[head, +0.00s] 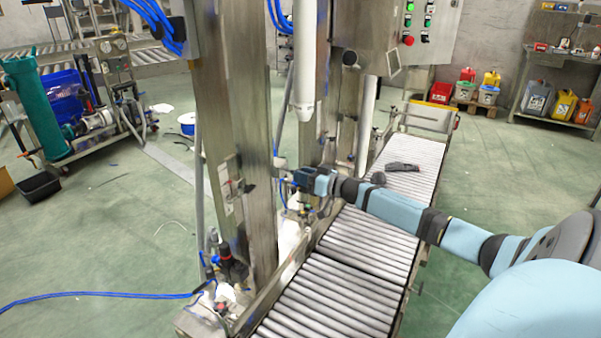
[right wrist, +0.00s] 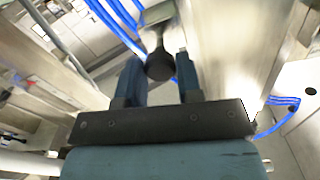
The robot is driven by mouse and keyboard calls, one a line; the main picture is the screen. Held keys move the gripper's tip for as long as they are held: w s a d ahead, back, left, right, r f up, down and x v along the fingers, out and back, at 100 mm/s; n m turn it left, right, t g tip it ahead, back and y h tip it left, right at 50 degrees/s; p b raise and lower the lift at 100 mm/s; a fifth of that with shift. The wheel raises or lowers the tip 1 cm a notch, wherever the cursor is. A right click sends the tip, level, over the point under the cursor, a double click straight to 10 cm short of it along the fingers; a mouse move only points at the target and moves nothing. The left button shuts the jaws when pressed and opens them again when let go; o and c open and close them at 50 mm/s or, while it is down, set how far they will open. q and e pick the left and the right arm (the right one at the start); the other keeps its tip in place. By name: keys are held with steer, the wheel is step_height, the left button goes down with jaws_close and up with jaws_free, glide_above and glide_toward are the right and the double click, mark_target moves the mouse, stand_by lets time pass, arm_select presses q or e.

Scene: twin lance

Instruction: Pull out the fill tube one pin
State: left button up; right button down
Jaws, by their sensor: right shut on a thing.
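My right gripper (head: 293,177) is beside the steel column, low on its right side, above the roller conveyor. In the right wrist view its two blue fingers (right wrist: 157,82) stand on either side of a dark round knob (right wrist: 160,66) on a short dark stem, which I take to be the pin. The gripper is shut on this knob. The knob is hidden by the gripper in the head view. A white fill tube (head: 305,62) hangs upright above the gripper, its lower end free. My left gripper is not in view.
The roller conveyor (head: 345,262) runs below my right arm, with a dark object (head: 402,167) on its far part. The steel column (head: 240,130) stands close on the left. A control box (head: 425,35) hangs behind. Blue hoses (right wrist: 118,25) run near the fingers.

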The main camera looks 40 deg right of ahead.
steer(key=c, duration=1.2)
jaws_free()
steer(key=shift+f, duration=0.15)
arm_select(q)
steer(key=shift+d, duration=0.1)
arm_select(e)
steer(key=o, duration=0.4)
steer(key=shift+s, duration=0.2)
arm_select(q)
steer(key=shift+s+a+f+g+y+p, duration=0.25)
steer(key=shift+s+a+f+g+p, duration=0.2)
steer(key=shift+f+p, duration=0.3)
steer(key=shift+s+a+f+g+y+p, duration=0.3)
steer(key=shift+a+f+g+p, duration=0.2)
steer(key=shift+p, duration=0.4)
arm_select(e)
steer(key=shift+v, duration=6.95)
